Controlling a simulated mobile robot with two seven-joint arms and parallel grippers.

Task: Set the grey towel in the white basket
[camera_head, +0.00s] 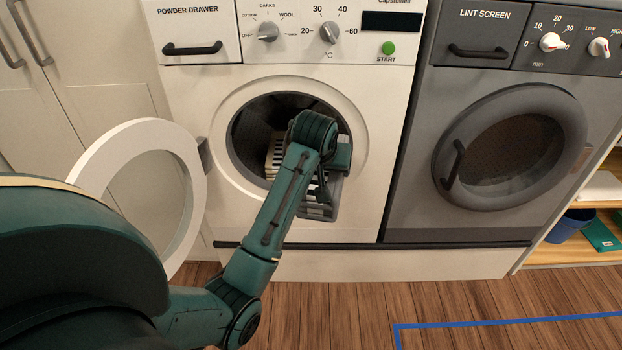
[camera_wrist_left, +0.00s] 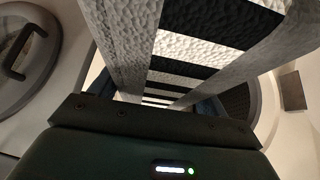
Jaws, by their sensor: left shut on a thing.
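The towel (camera_head: 275,157), grey with black and white stripes, shows in the head view at the open washer door, behind my left arm. A further striped grey part (camera_head: 320,208) hangs at the lower right of the opening. In the left wrist view the towel (camera_wrist_left: 205,42) fills the top middle, close to the camera. My left gripper (camera_wrist_left: 158,98) is shut on it; in the head view my forearm and wrist mostly hide the fingers. The white basket is not in view. My right gripper is not in view.
The white washer (camera_head: 372,170) has its round door (camera_head: 185,215) swung open to the left. A grey dryer (camera_head: 408,200) with a shut door stands to the right. The wooden floor (camera_head: 330,310) in front is clear.

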